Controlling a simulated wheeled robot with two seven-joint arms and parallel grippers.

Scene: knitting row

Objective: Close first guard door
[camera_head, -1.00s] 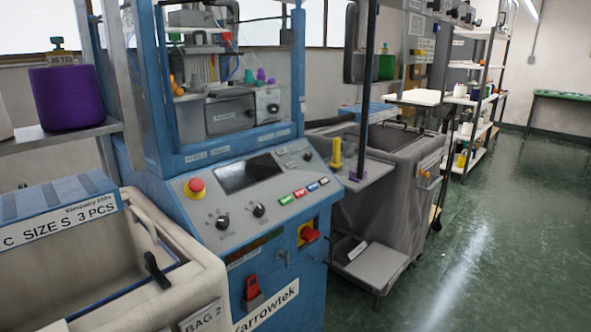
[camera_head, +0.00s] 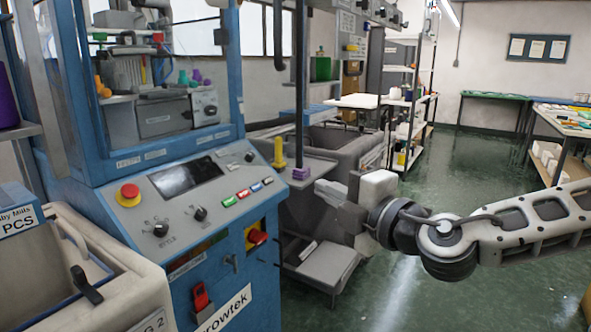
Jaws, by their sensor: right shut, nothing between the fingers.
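The nearest blue knitting machine (camera_head: 190,285) fills the left half of the view. Its guard is a blue-framed opening (camera_head: 170,155) above the sloped control panel, and knitting parts (camera_head: 165,112) show through it. I cannot tell whether the guard door is open or closed. The panel carries a red stop button (camera_head: 128,195), a dark screen (camera_head: 186,177) and coloured buttons. My right gripper (camera_head: 324,193) is shut and empty. It comes in from the right and appears in front of the area beside the machine, apart from the blue frame. My left gripper is out of view.
A grey bin (camera_head: 345,150) and a small shelf with a yellow peg (camera_head: 279,152) stand right of the machine, behind my right gripper. A cream bin (camera_head: 115,290) is at front left. Shelves and tables line the back. The green floor (camera_head: 455,160) is open at the right.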

